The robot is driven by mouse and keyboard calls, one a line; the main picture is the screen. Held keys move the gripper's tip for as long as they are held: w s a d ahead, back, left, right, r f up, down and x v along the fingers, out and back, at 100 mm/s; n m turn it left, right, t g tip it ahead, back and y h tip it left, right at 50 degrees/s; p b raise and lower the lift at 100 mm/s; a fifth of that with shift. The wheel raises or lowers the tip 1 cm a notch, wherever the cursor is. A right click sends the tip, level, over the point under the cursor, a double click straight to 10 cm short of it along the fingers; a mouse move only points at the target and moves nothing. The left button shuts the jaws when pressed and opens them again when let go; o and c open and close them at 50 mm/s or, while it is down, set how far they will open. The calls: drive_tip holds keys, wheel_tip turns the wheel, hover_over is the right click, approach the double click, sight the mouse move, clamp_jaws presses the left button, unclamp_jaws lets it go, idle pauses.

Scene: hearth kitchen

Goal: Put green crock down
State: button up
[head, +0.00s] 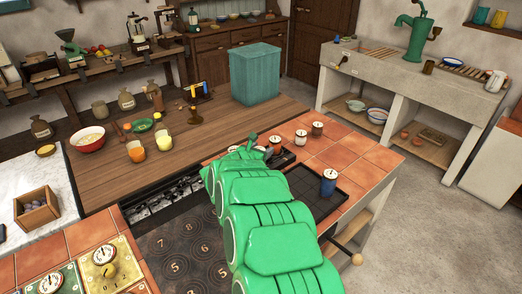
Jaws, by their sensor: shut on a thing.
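My green arm reaches from the bottom over the tiled counter (375,158). My gripper (252,146) is at its far end, near the counter's left edge, mostly hidden behind my own arm. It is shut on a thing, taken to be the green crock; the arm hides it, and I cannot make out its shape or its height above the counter. No green crock shows standing on the tiles. The tray's left part is hidden.
A stove top (185,250) lies left of my arm.

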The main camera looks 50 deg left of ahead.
drive_tip(key=shift+f, duration=0.1)
drive_tip(key=o, duration=1.2)
drive_tip(key=shift+s+r, duration=0.1)
drive_tip(key=shift+r, duration=0.1)
drive_tip(key=v, duration=1.1)
drive_tip(key=shift+s+d+r, duration=0.1)
drive_tip(key=shift+s+d, duration=0.15)
drive_tip(key=shift+s, duration=0.05)
